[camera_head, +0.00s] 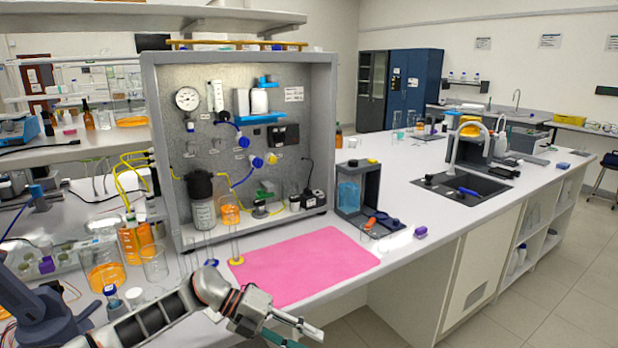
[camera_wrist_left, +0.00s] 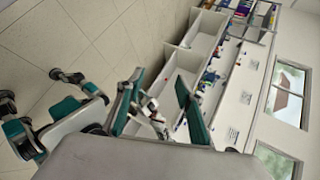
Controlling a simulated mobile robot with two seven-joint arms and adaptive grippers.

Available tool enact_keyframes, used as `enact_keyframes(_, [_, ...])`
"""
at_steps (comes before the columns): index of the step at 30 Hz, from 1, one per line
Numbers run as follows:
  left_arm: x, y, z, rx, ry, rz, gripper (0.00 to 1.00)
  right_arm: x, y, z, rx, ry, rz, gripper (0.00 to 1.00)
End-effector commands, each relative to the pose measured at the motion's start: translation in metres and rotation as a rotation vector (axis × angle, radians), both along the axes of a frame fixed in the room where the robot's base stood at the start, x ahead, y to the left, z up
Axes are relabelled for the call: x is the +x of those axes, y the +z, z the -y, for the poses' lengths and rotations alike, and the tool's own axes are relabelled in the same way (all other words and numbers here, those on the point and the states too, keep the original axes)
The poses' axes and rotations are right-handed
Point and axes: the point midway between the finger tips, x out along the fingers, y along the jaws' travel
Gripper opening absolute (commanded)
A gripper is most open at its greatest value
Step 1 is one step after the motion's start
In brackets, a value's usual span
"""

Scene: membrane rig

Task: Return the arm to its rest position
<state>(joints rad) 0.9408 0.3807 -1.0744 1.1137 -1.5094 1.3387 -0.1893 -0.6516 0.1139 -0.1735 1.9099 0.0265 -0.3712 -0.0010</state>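My left arm comes in from the lower left in the head view, stretched low across the front edge of the bench. My left gripper (camera_head: 303,338) is in front of the bench edge, below the pink mat (camera_head: 303,264), with nothing seen in it. In the left wrist view the two teal fingers of this gripper (camera_wrist_left: 158,103) stand apart with a gap between them. My right gripper cannot be made out in either view.
The grey membrane rig (camera_head: 325,130) stands behind the mat. A glass beaker (camera_head: 154,262), an orange-filled dish (camera_head: 104,274) and a blue-capped bottle (camera_head: 113,300) are close to my left arm. A sink (camera_head: 462,190) is farther right. Open floor (camera_wrist_left: 65,45) lies in front of the bench.

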Motion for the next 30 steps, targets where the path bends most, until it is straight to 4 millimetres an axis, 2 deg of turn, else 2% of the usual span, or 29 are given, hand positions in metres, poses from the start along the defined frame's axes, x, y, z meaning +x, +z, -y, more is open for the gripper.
enact_keyframes(1, [-0.015,-0.004,0.021,-0.092,0.029,-0.031,0.36,-0.001,-0.001,0.001,-0.003,0.002,-0.001,0.0])
enact_keyframes(3, [-0.027,0.0,0.043,-0.213,0.088,-0.066,0.36,-0.002,-0.001,0.002,-0.007,0.004,-0.003,0.0])
enact_keyframes(6, [-0.039,0.006,0.064,-0.374,0.196,-0.129,0.36,-0.002,-0.002,0.005,-0.012,0.007,-0.004,0.0])
enact_keyframes(10, [-0.044,0.013,0.071,-0.556,0.374,-0.23,0.36,-0.002,-0.002,0.006,-0.014,0.007,-0.003,0.0])
enact_keyframes(13, [-0.043,0.011,0.062,-0.672,0.536,-0.319,0.36,-0.002,-0.002,0.006,-0.014,0.006,-0.004,0.0])
enact_keyframes(17, [-0.041,-0.003,0.035,-0.788,0.767,-0.449,0.36,-0.002,-0.002,0.006,-0.012,0.005,-0.003,0.0])
enact_keyframes(20, [-0.044,-0.026,0.004,-0.846,0.959,-0.56,0.36,-0.002,-0.002,0.005,-0.01,0.003,-0.004,0.0])
enact_keyframes(23, [-0.054,-0.058,-0.033,-0.879,1.155,-0.674,0.36,-0.002,-0.002,0.003,-0.006,0.001,-0.003,0.0])
enact_keyframes(26, [-0.073,-0.096,-0.072,-0.887,1.355,-0.793,0.36,-0.002,-0.001,0.002,-0.004,-0.001,-0.004,0.0])
enact_keyframes(30, [-0.12,-0.154,-0.129,-0.853,1.631,-0.962,0.36,-0.002,-0.001,0.001,-0.001,-0.002,-0.004,0.0])
